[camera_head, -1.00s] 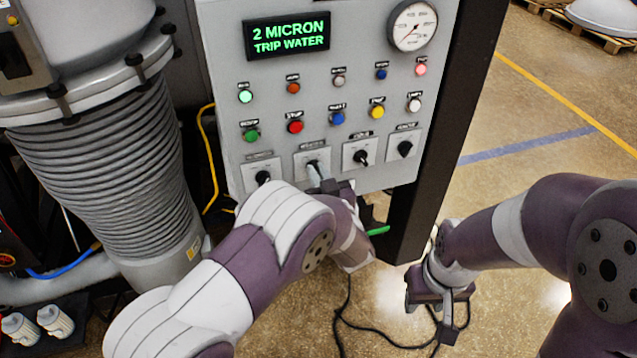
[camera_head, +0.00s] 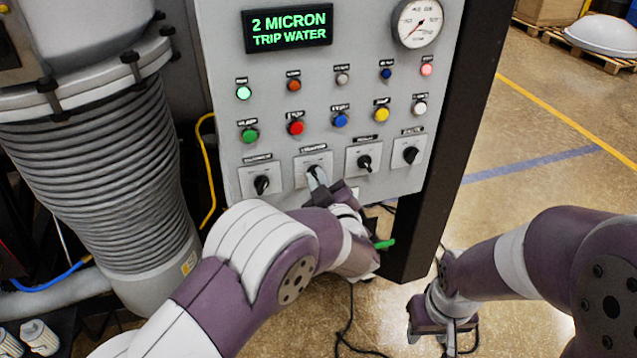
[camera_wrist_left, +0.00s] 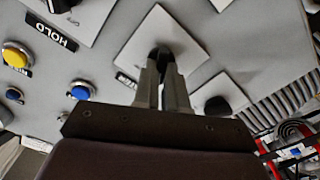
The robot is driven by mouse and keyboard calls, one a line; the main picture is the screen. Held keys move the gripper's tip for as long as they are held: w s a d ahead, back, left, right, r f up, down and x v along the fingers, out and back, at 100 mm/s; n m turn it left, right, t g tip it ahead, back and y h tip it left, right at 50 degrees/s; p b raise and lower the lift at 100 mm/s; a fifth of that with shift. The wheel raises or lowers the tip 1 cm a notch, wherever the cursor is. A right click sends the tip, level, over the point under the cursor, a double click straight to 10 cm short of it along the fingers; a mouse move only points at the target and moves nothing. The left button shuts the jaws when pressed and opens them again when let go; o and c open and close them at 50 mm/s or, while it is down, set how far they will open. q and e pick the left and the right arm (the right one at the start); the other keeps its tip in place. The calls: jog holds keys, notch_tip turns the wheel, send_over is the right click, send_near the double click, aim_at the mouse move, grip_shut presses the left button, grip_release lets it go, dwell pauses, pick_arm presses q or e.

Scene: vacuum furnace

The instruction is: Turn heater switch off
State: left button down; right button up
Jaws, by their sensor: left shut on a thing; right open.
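A row of black rotary switches on square white plates runs along the bottom of the grey control panel (camera_head: 348,140). My left gripper (camera_head: 315,178) is at the second switch from the left, with its fingers shut on the black knob. In the left wrist view the knob (camera_wrist_left: 160,56) sits between the tips of the left gripper (camera_wrist_left: 162,78). The fingers partly hide this knob in the head view, and its label is too small to read with certainty. My right gripper (camera_head: 444,330) hangs low at the right, open and away from the panel.
Colored buttons and lamps sit above the switches, with a green-lettered display (camera_head: 288,28) and a round gauge (camera_head: 417,22). A ribbed metal column (camera_head: 95,180) and a yellow cable (camera_head: 208,172) stand left. Floor at right is mostly clear.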

pick_arm(q)
jog(key=shift+f, duration=0.2)
jog(key=c, duration=1.2)
grip_release()
jog(key=shift+s, duration=0.1)
jog(key=shift+c, duration=0.2)
jog(key=shift+o, duration=0.3)
jog(key=shift+s+r, duration=0.1)
jog(key=shift+r, duration=0.05)
jog(key=b+v, duration=0.1)
jog(key=v, duration=1.1)
jog(key=shift+s+b, duration=0.3)
jog(key=shift+b, duration=0.05)
jog(key=shift+d, duration=0.15)
